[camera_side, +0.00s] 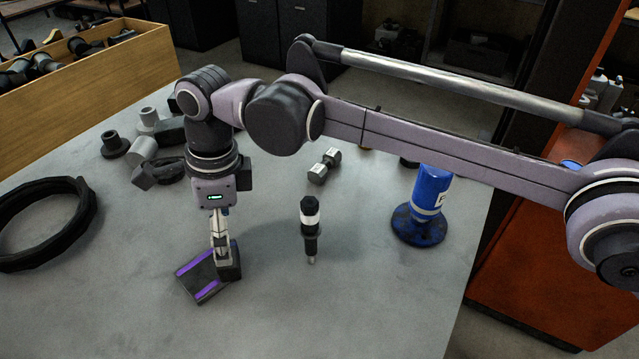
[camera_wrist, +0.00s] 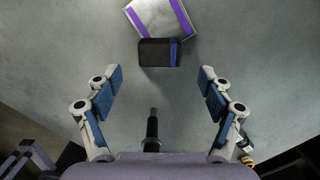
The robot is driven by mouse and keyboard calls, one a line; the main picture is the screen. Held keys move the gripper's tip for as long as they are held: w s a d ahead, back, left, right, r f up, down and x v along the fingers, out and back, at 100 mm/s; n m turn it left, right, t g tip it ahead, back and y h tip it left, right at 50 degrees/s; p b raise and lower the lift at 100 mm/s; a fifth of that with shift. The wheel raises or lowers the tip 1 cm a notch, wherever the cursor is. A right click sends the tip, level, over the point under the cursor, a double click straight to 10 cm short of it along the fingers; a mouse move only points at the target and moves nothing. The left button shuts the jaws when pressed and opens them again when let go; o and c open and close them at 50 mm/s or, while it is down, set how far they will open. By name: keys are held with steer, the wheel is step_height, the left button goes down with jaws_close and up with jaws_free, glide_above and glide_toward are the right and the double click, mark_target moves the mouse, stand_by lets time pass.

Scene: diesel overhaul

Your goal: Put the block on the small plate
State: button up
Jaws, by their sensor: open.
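The small plate (camera_side: 196,283) lies on the grey table at the lower left, dark with purple stripes. In the wrist view the plate (camera_wrist: 158,16) looks pale grey between its purple stripes. The block (camera_side: 232,264) is dark, at the plate's right edge. My gripper (camera_side: 221,243) points down just above the block. Its open fingers (camera_wrist: 161,77) show in the wrist view, with the block ahead between their lines.
A black-and-white injector-like part (camera_side: 310,222) is right of my gripper. A blue bottle-shaped part (camera_side: 430,192) stands farther right. A black ring (camera_side: 42,222) lies at left. Loose dark parts (camera_side: 142,150) lie behind, near a wooden crate (camera_side: 120,50). The front table is clear.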

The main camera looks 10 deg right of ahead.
mark_target(234, 253)
steer(key=w+d+r+n+t, duration=0.1)
steer(key=w+d+r+n, duration=0.4)
steer(key=d+r, duration=0.7)
steer(key=d+n+t, duration=0.1)
steer(key=d, duration=0.6)
steer(key=s+d+n+t, duration=0.1)
steer(key=d+n, duration=0.1)
steer(key=d, duration=0.6)
steer(key=d+n+t, duration=0.1)
steer(key=d+n, duration=0.1)
steer(key=d, duration=0.5)
steer(key=shift+s+d+r+y, duration=0.2)
steer(key=shift+r+y, duration=0.1)
steer(key=shift+r, duration=0.05)
steer(key=s+d+f+n+t+h, duration=0.1)
steer(key=s+d+f+n, duration=0.3)
steer(key=s+d, duration=0.3)
steer(key=s+d+f+n+t+h, duration=0.1)
steer(key=s+d+f+n+t, duration=0.1)
steer(key=s+d+f+n, duration=0.2)
steer(key=s+d+f, duration=0.3)
steer(key=d, duration=0.4)
steer(key=shift+s+d+f, duration=0.15)
steer(key=shift+d+f, duration=0.1)
steer(key=shift+d, duration=0.1)
steer(key=shift+o, duration=0.4)
steer(key=shift+a, duration=0.1)
